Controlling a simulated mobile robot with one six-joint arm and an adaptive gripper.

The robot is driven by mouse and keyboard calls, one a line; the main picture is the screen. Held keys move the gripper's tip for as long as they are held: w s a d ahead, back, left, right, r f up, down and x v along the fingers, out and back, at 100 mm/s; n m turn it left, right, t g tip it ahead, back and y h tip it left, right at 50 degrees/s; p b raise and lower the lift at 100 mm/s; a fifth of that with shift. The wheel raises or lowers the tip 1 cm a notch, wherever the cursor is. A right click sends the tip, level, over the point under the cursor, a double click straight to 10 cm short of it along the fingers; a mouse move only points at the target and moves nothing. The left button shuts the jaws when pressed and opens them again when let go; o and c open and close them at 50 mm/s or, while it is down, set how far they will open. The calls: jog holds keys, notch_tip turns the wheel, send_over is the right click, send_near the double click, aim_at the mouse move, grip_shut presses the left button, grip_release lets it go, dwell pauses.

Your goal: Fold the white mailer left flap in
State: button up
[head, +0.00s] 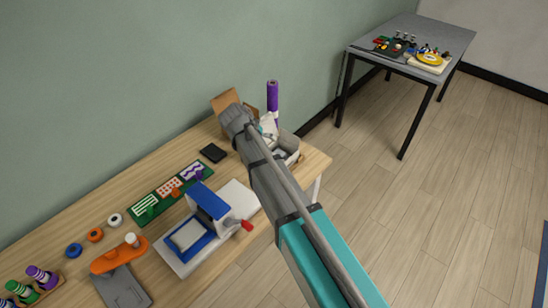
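A pale box (291,141), which looks like the white mailer, is at the right end of the wooden workbench. Only its right part shows; my arm crosses in front and hides its left side, so I cannot see the left flap.
A brown cardboard flap (225,101) and a tall purple cylinder (272,95) stand behind the box. A black slab (213,153), a green board (161,198) and a blue-and-white press (207,212) lie to the left. A grey table (400,45) stands apart at the back right.

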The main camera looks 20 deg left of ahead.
jog(key=shift+s+a+r+m+t+h+b, duration=0.1)
jog(key=shift+s+a+m+t+b, duration=0.4)
jog(key=shift+m, duration=0.55)
jog(key=shift+s+a+m+t+h+b, duration=0.1)
jog(key=shift+s+a+m+t+b, duration=0.15)
jog(key=shift+m+t+b, duration=0.55)
jog(key=shift+s+a+r+m+t+h+b, duration=0.1)
jog(key=shift+s+a+m+t+b, duration=0.2)
jog(key=shift+m, duration=0.95)
jog(key=shift+s, duration=0.15)
jog(key=d+f+n+g+p, duration=0.1)
jog(key=d+f+g, duration=0.15)
jog(key=d, duration=0.95)
jog(key=d+f+n+g, duration=0.1)
jog(key=d+g, duration=0.2)
jog(key=d, duration=0.9)
jog(key=s+d+n+g+y, duration=0.1)
jog(key=s+d, duration=0.2)
jog(key=d, duration=0.3)
jog(key=s+d+f+n+g+y, duration=0.1)
jog(key=s+d, duration=0.3)
jog(key=d, duration=0.3)
jog(key=s+d+g+y+p, duration=0.1)
jog(key=s+d+y, duration=0.1)
jog(key=d, duration=0.5)
jog(key=shift+s+f+n, duration=0.25)
jog(key=shift+s+n, duration=0.15)
jog(key=shift+s, duration=0.4)
